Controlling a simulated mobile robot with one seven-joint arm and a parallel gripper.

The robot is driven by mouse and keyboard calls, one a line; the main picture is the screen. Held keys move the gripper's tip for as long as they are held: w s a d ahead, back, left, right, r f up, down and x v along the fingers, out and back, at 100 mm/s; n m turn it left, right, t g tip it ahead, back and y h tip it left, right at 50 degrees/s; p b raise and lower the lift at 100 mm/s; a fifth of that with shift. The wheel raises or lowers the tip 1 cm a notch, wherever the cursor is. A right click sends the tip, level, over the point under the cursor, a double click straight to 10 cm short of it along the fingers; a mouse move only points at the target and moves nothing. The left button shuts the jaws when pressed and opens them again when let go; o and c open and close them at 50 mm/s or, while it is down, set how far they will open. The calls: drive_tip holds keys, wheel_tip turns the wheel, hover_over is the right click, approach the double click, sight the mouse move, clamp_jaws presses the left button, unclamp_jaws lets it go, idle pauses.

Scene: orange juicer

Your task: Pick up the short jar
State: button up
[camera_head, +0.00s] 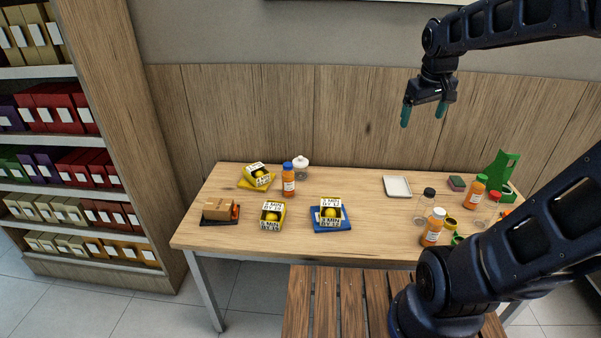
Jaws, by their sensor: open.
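A small, squat rounded jar (301,173) with a pale lid stands at the back of the table, just right of a blue-capped orange bottle (288,182). A clear jar with a dark lid (427,203) stands upright on the right half of the table. I cannot tell for certain which is the short jar. My gripper (423,113) hangs open and empty in the air above the back right of the table, pointing down, apart from every jar.
Orange bottles (433,230), a green stand (497,172) and a white tray (397,186) are on the right of the wooden table (375,240). Yellow-and-white boxes (271,214) and a brown box (217,209) are on the left. A slatted bench (335,305) stands in front.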

drive_tip(key=w+a+f+n+g+h, duration=0.1)
drive_tip(key=w+a+n, duration=0.15)
drive_tip(key=w, duration=0.45)
drive_tip(key=w+a+n, duration=0.2)
drive_tip(key=w+a, duration=0.2)
drive_tip(key=w, duration=0.3)
drive_tip(key=n+h, duration=0.4)
drive_tip(key=n, duration=1)
hover_over(298, 161)
drive_tip(key=s+a, duration=0.1)
drive_tip(key=a, duration=0.2)
wheel_tip(298, 161, down, 34)
drive_tip(key=r, duration=0.1)
drive_tip(key=x, duration=0.5)
drive_tip(key=shift+s+a+f, duration=0.1)
drive_tip(key=shift+a+f, duration=0.1)
drive_tip(key=shift+f, duration=0.05)
drive_tip(key=shift+x, duration=2.75)
drive_tip(key=shift+s+a, duration=0.1)
drive_tip(key=shift+a, duration=0.1)
drive_tip(key=c, duration=1.2)
